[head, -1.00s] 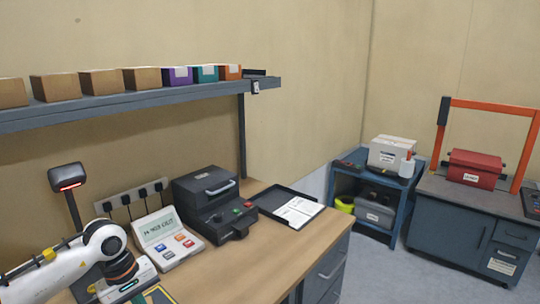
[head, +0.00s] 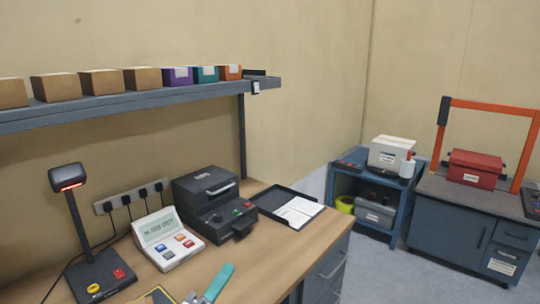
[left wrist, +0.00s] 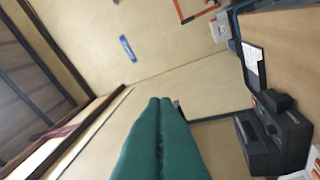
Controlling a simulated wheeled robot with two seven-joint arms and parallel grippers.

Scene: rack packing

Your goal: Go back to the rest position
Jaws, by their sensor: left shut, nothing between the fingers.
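My left gripper (head: 226,268) shows at the bottom of the head view as a teal finger end above the front part of the bench. In the left wrist view its two green fingers (left wrist: 160,101) lie pressed together along their length, with nothing between them. The fingers touch nothing that I can see. Most of my left arm is outside the head view. My right gripper is in neither view.
The wooden bench (head: 268,240) holds a lamp-like scanner stand (head: 83,240), a keypad display (head: 165,238), a black machine (head: 208,203) and a tray with paper (head: 293,209). Boxes line the shelf (head: 150,100) above. A blue cart (head: 352,218) and a grey cabinet (head: 465,225) stand right.

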